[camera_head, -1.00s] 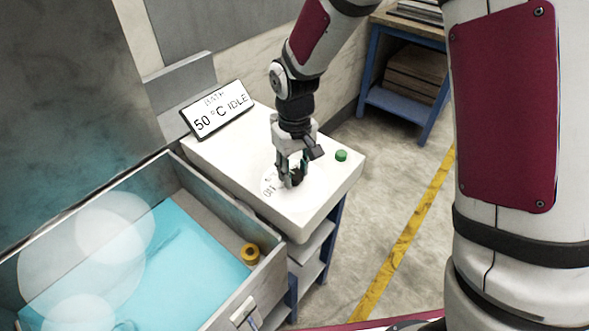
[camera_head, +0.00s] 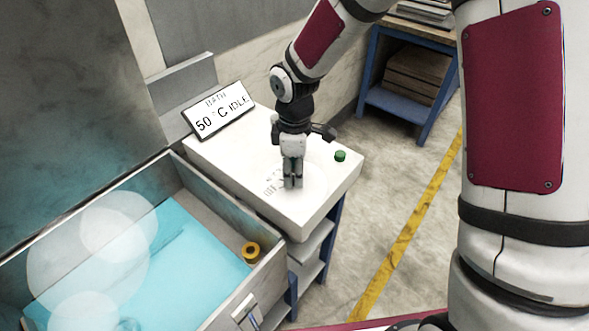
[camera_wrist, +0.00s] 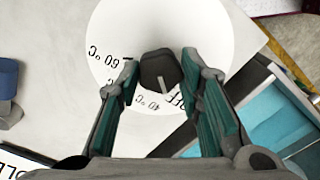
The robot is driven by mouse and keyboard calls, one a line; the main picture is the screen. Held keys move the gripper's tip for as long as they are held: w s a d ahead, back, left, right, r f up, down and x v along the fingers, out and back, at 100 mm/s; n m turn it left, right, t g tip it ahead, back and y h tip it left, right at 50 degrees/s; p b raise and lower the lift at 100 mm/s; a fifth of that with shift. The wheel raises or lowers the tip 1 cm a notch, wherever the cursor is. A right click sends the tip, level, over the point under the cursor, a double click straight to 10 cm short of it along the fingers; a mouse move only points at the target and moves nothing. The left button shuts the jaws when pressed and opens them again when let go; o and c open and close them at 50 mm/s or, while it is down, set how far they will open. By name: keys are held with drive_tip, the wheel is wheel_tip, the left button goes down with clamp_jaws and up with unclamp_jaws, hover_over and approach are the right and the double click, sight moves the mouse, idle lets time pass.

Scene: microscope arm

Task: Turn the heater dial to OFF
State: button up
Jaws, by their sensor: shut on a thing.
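The heater dial (camera_wrist: 158,66) is a dark round knob with a pale pointer line, on a white disc printed with 60 °C, 40 °C and OFF. In the wrist view the pointer line faces the lower side, near the 40 °C and OFF marks; I cannot tell which mark it meets. My gripper (camera_wrist: 161,72) has one finger on each side of the knob and is shut on it. In the head view my gripper (camera_head: 292,184) points down at the white heater box (camera_head: 230,155) and hides the knob. The display (camera_head: 219,109) reads BATH 50 °C IDLE.
A green button (camera_head: 340,156) sits on the box to the right of my gripper. A blue-legged bench (camera_head: 400,100) stands behind.

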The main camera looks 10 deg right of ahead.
sight(294, 174)
drive_tip(key=shift+n, duration=1.1)
drive_tip(key=o, duration=1.2)
drive_tip(key=shift+c, duration=0.2)
wheel_tip(294, 174, up, 12)
